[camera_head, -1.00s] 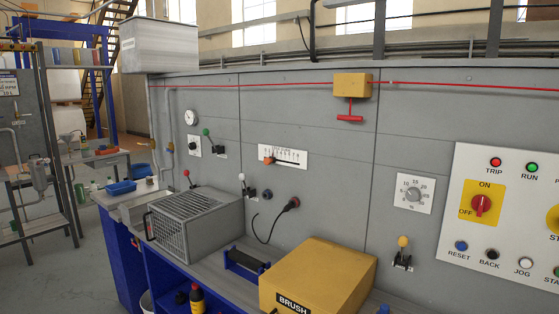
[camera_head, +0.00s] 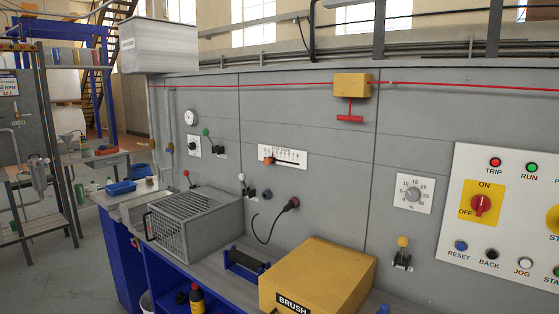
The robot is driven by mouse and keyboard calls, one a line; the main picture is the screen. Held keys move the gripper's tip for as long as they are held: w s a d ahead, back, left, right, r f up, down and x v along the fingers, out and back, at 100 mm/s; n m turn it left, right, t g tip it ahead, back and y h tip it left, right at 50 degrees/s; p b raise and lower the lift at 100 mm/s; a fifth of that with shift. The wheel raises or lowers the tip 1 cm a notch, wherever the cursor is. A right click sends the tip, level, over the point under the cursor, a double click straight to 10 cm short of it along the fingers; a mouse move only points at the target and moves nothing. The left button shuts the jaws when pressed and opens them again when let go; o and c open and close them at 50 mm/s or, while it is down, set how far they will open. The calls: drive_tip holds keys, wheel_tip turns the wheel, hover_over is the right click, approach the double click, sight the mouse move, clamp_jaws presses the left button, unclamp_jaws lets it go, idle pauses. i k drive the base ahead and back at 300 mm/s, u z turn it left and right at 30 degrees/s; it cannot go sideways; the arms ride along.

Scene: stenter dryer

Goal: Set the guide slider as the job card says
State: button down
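The guide slider's white scale plate (camera_head: 288,157) is on the grey machine panel, left of centre in the head view. Its orange knob (camera_head: 268,161) sits at the left end of the scale. The scale's numbers are too small to read. I cannot make out a job card here. A small white notice (camera_head: 9,84) hangs at the far left, mostly too small to read. My gripper is not in view.
A grey vented box (camera_head: 195,225) and a yellow box marked BRUSH (camera_head: 318,275) stand on the bench below the slider. A black cable (camera_head: 262,232) hangs from the panel. A red T-handle (camera_head: 350,118) hangs upper right of the slider. Floor shows at left.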

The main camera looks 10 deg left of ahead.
sight(267, 161)
drive_tip(key=k, duration=1.35)
drive_tip(key=u, duration=0.25)
drive_tip(key=i, duration=0.6)
drive_tip(key=u, duration=0.7)
drive_tip(key=i, duration=0.7)
drive_tip(key=u, duration=0.75)
drive_tip(key=i, duration=1.4)
drive_tip(key=u, duration=0.1)
